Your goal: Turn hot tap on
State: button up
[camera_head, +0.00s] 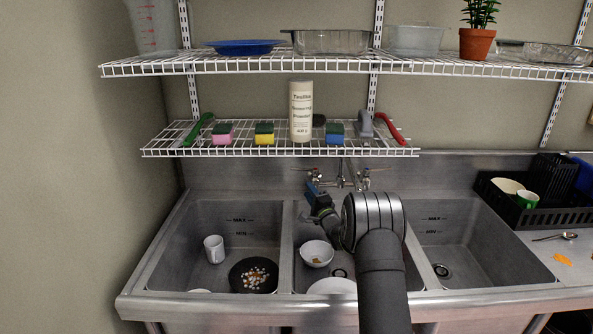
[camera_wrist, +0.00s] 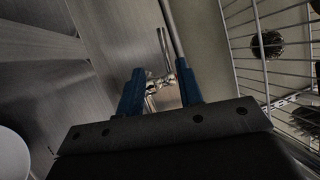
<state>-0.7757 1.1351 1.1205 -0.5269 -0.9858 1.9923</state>
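The metal tap set (camera_head: 341,180) is on the sink's back wall above the middle basin. Its left handle (camera_head: 313,170) has a reddish mark and appears to be the hot one; the right handle (camera_head: 377,170) is on the other side of the spout. My gripper (camera_head: 314,190) is just below and in front of the left handle. In the wrist view its two blue fingers (camera_wrist: 160,84) are apart, with shiny tap metal (camera_wrist: 154,84) seen between and beyond them. I cannot tell whether a finger touches it. No running water shows.
A wire shelf (camera_head: 210,151) with sponges, brushes and a powder canister (camera_head: 300,111) hangs close above the taps. The left basin holds a mug (camera_head: 214,249) and a dark pan (camera_head: 238,278). The middle basin holds a white bowl (camera_head: 317,247). A black dish rack (camera_head: 546,217) stands at right.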

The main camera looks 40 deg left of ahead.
aim_at(296, 169)
jog(key=shift+t, duration=0.3)
jog(key=x, duration=1.3)
jog(key=shift+w+a+r, duration=0.1)
jog(key=shift+w+a, duration=0.1)
jog(key=shift+c, duration=0.2)
grip_shut()
